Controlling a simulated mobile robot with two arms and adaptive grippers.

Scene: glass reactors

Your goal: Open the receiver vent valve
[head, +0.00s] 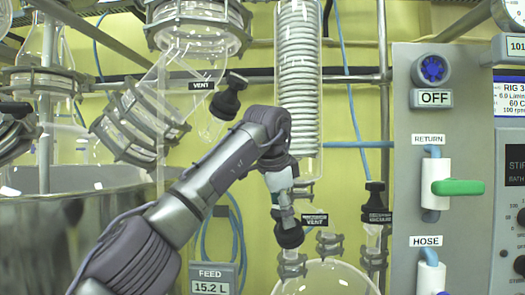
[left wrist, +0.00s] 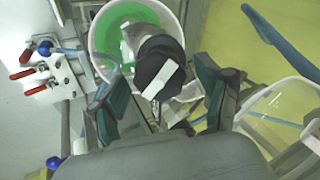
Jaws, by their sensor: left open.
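The receiver vent valve has a black knob (head: 290,238) beside a label reading VENT (head: 314,220), above the round glass receiver (head: 325,280). In the left wrist view a round black knob (left wrist: 160,68) with a white bar across its top lies between the green-padded fingers. My left gripper (head: 284,208) points down just above the valve in the head view; its fingers are hard to make out there. In the left wrist view my left gripper (left wrist: 165,95) is open, with a finger on each side of the knob and gaps showing. My right gripper is in neither view.
Another black VENT knob (head: 230,95) stands up left, close to my arm. A black VACUUM knob (head: 376,195) is to the right. A glass condenser coil (head: 298,75) hangs behind. A control panel with a green RETURN handle (head: 458,187) fills the right side.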

